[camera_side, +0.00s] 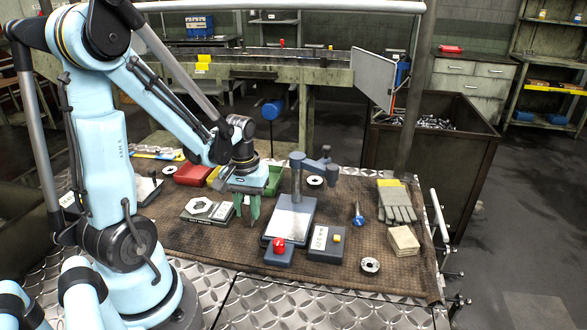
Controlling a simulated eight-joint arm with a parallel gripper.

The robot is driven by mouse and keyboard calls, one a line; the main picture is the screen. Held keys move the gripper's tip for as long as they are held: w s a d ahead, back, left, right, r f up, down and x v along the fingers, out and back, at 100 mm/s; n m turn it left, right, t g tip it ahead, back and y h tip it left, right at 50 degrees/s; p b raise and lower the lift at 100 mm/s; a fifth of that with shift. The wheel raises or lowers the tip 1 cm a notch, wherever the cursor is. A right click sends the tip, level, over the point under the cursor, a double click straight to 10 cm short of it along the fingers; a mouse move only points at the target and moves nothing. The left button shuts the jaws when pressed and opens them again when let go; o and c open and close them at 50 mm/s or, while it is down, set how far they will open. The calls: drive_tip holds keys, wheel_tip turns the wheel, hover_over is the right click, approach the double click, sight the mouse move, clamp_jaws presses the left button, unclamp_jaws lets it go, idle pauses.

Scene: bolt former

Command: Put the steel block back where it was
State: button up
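My gripper (248,218) points down over the work mat, with its green fingers between the hexagon plate and the gauge stand. The picture is too small to tell whether the fingers are apart or hold something thin. I cannot pick out a plain steel block for certain. The gauge stand (292,222), with a bright flat plate and an upright post, stands just right of the fingers.
A red button box (279,251) and a labelled grey box (325,243) stand in front of the stand. Gloves (397,205), a tan block (403,240), a blue-handled tool (358,215) and a ring (370,265) lie right. Red (194,174) and green (273,181) bins stand behind.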

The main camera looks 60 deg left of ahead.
sight(247, 200)
drive_tip(key=o, duration=0.4)
drive_tip(key=shift+r, duration=0.15)
wheel_tip(247, 200, up, 12)
drive_tip(key=w+d+m+t, duration=0.4)
drive_tip(key=d+m+t, duration=0.3)
drive_tip(key=d, duration=0.7)
drive_tip(key=shift+d+f+m, duration=0.35)
drive_tip(key=shift+f+m, duration=0.1)
drive_tip(key=shift+m, duration=0.55)
